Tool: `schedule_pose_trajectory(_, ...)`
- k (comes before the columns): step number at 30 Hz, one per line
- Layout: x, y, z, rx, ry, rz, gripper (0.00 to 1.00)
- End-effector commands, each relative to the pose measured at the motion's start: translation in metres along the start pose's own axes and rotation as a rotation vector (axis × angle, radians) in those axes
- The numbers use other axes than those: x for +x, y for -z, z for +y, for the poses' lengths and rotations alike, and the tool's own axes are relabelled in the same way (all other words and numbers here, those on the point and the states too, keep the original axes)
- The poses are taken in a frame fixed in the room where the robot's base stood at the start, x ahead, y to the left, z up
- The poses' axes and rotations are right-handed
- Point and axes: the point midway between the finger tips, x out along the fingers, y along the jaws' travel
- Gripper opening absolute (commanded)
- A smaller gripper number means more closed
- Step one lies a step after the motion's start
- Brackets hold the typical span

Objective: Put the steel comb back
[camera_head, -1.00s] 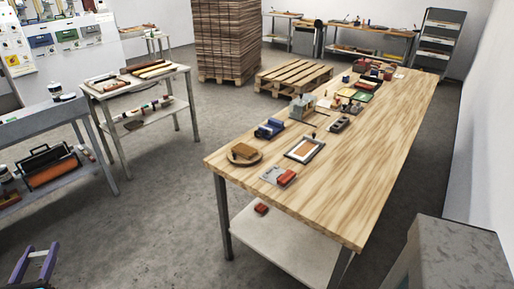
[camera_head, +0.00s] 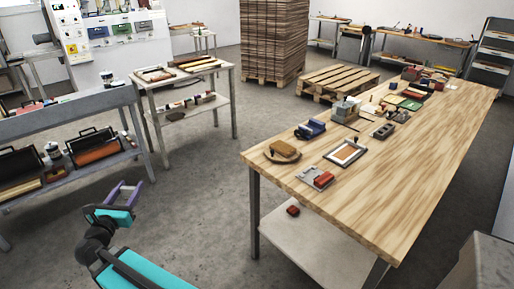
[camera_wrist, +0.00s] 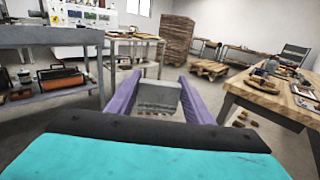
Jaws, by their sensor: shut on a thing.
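My gripper (camera_head: 128,194) shows at the lower left of the head view, over the floor between the left shelves and the long wooden table. In the wrist view my gripper (camera_wrist: 159,80) has its purple fingers on both sides of a flat grey metal piece, the steel comb (camera_wrist: 157,97), and is shut on it. In the head view the comb cannot be told apart. It is held in the air, apart from any table.
The wooden table (camera_head: 400,200) on the right carries a brown brush, a framed screen (camera_head: 346,152) and several small tools. A grey rack (camera_head: 70,108) with black-handled trays stands left. A small work table (camera_head: 190,74) and pallets stand behind. Open floor (camera_head: 200,200) lies between.

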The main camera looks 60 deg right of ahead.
Motion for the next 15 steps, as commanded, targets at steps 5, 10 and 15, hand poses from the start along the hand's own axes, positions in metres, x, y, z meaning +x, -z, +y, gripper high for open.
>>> schedule_pose_trajectory(5, 0.045, 0.006, -0.030, 0.000, 0.038, -0.001, 0.17)
schedule_pose_trajectory(10, 0.084, 0.009, -0.060, 0.000, 0.070, -0.001, 0.17)
schedule_pose_trajectory(15, 0.120, 0.010, -0.093, 0.001, 0.099, -0.002, 0.17)
